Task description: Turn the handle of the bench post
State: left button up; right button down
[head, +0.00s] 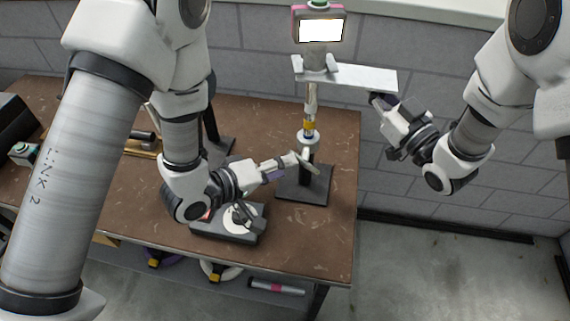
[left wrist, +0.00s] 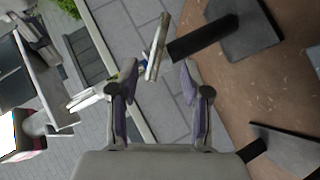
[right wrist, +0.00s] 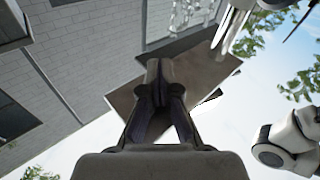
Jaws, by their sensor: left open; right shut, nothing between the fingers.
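The bench post stands on a black square base (head: 305,187) near the bench's right edge; its column has a yellow band (head: 308,125). A pale bar, which looks like the handle (head: 308,164), sticks out low on the post. My left gripper (head: 292,163) is open at this bar. In the left wrist view the bar (left wrist: 157,47) shows just beyond and between the open fingertips (left wrist: 158,68); I cannot tell whether they touch it. My right gripper (head: 377,100) is shut and empty, close to the right end of the pale plate (head: 350,76) on the post. In the right wrist view its closed fingertips (right wrist: 157,68) overlap the plate (right wrist: 205,75).
A dark device with a white disc (head: 238,220) lies on the brown bench (head: 250,115) below my left gripper. Another black stand (head: 218,150) is left of the post. A lit screen (head: 320,30) tops the post. The floor right of the bench is clear.

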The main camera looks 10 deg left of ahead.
pick_arm(q)
jog(key=o, duration=0.3)
jog(key=m+t+h, duration=0.2)
jog(key=m+h, duration=0.2)
jog(key=m, duration=0.3)
send_near(297, 156)
jog(key=x, duration=0.3)
jog(key=f+x, duration=0.1)
jog(key=x, duration=0.6)
jog(key=shift+w+a+f, duration=0.1)
jog(key=shift+w+f, duration=0.3)
jog(key=shift+w, duration=0.1)
jog(key=c, duration=1.2)
